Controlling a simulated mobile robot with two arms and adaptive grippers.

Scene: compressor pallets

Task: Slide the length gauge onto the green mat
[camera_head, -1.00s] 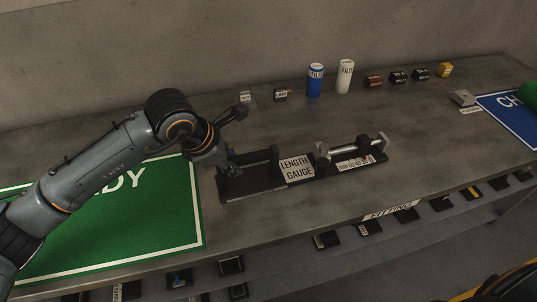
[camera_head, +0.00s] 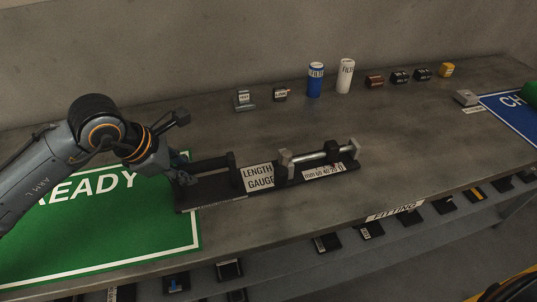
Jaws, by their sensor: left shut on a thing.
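The length gauge (camera_head: 258,179) is a long black fixture with a white "LENGTH GAUGE" label, a scale and upright posts. A silvery rod lies across its right-hand posts. My left gripper (camera_head: 181,172) is shut on the gauge's left end; the fingertips are partly hidden by the wrist. The green mat (camera_head: 120,240), lettered "READY" in white, lies at the left under my left arm. The gauge's left end overlaps the mat's right edge, and most of its length is on the bare grey table. My right gripper does not show.
A blue can (camera_head: 315,80), a white can (camera_head: 345,76) and several small blocks stand along the back. A blue mat (camera_head: 512,115) lies at the far right. The table's front edge carries a "FITTING" label (camera_head: 394,211), with a shelf of small parts below.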

